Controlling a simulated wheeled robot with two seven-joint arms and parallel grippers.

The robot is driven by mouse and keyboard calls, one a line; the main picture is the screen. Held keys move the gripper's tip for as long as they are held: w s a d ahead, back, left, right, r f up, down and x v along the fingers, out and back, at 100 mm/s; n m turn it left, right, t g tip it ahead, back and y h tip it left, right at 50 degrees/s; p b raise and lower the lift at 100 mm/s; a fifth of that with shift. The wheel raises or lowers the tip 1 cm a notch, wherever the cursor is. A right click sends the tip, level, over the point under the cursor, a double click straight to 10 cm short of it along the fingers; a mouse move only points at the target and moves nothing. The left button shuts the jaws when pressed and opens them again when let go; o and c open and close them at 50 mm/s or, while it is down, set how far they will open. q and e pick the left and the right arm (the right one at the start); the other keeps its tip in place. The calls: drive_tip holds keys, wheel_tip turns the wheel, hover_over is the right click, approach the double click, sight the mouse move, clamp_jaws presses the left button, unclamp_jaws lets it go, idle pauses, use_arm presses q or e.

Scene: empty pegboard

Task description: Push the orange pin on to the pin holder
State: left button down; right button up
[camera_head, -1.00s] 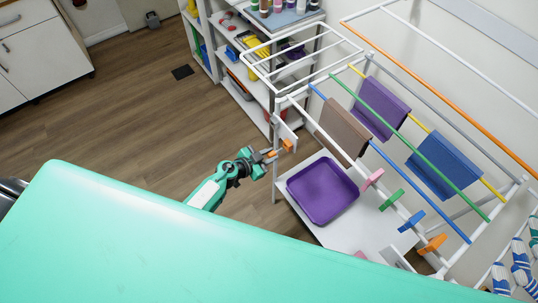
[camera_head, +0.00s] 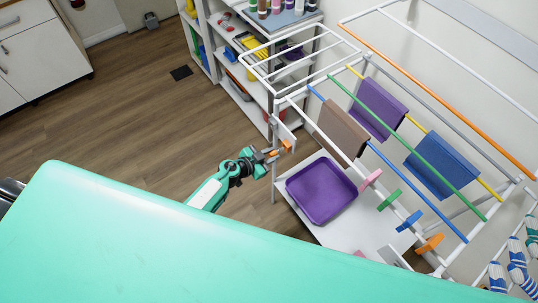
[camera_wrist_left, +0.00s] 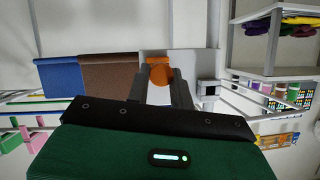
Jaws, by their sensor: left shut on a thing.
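My left gripper (camera_head: 270,156) is shut on the orange pin (camera_head: 287,146) at the left end of the drying rack. In the left wrist view the orange pin (camera_wrist_left: 160,72) shows between the fingertips (camera_wrist_left: 164,84), in front of a white panel. My right gripper is not in view.
The rack's front bar carries pink (camera_head: 371,179), green (camera_head: 389,199), blue (camera_head: 409,220) and orange (camera_head: 430,243) pegs. Cloths hang on the coloured rods. A purple tray (camera_head: 345,212) lies below. A shelf (camera_head: 262,92) stands behind.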

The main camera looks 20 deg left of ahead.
use_arm(q)
drive_tip(key=shift+w+d+r, duration=0.1)
drive_tip(key=shift+w+d, duration=0.45)
drive_tip(key=shift+w, duration=0.1)
drive_tip(key=shift+w+d, duration=0.15)
drive_tip(key=shift+w, duration=0.05)
drive_tip(key=c, duration=1.1)
unclamp_jaws()
drive_tip(key=shift+c, duration=0.2)
drive_tip(key=shift+s+p, duration=0.2)
drive_tip(key=shift+p, duration=0.1)
drive_tip(key=p+v, duration=0.1)
drive_tip(key=v, duration=1.2)
drive_tip(key=shift+a, duration=0.25)
drive_tip(key=shift+s, duration=0.1)
